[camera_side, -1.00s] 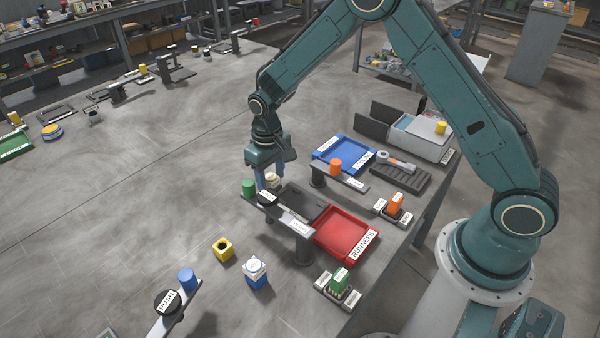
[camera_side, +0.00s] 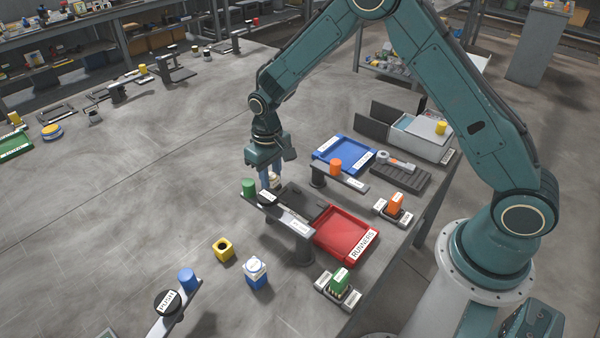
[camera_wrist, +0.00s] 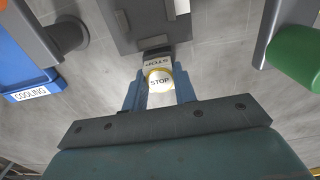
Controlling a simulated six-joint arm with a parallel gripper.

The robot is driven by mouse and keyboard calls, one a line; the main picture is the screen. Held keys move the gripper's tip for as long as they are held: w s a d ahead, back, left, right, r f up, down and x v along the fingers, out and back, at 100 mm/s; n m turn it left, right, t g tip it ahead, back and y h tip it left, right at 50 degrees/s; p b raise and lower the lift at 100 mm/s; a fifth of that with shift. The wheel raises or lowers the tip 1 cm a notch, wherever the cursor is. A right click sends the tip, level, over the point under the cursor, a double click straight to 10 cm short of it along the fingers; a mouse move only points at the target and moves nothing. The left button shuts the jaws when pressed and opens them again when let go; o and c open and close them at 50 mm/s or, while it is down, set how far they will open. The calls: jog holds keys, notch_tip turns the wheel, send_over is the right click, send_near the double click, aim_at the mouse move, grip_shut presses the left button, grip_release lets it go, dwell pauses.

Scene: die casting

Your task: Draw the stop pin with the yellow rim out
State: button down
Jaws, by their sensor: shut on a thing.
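The stop pin (camera_wrist: 159,81) has a pale cap marked STOP with a yellow rim. It shows in the wrist view between the blue fingers of my gripper (camera_wrist: 159,92), which are shut on it. A small labelled block sits just beyond the pin, against a dark grey fixture (camera_wrist: 150,22). In the side view my gripper (camera_side: 271,178) points down at the far left end of the dark fixture (camera_side: 300,203). There the pin is small and partly hidden by the fingers. I cannot tell how deep the pin sits.
A green cylinder (camera_side: 248,187) stands on a raised bar close to my gripper; it also shows in the wrist view (camera_wrist: 298,58). A blue cooling tray (camera_side: 318,155) lies behind, a red runners tray (camera_side: 343,234) in front. Bare table lies to the left.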

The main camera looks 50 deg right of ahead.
aim_at(271, 176)
jog(key=shift+r, duration=0.75)
dwell(0.7)
jog(key=shift+r, duration=1.65)
jog(key=shift+r, duration=0.1)
jog(key=shift+r, duration=0.25)
notch_tip(271, 176, up, 10)
jog(key=f, duration=0.1)
jog(key=s+a+n, duration=0.2)
jog(key=a+n, duration=0.1)
jog(key=a, duration=0.7)
jog(key=s+a+n, duration=0.2)
jog(key=a+n, duration=0.1)
jog(key=a, duration=0.7)
jog(key=f, duration=0.4)
jog(key=shift+s+f, duration=0.25)
jog(key=shift+f, duration=0.1)
jog(key=shift+f, duration=0.1)
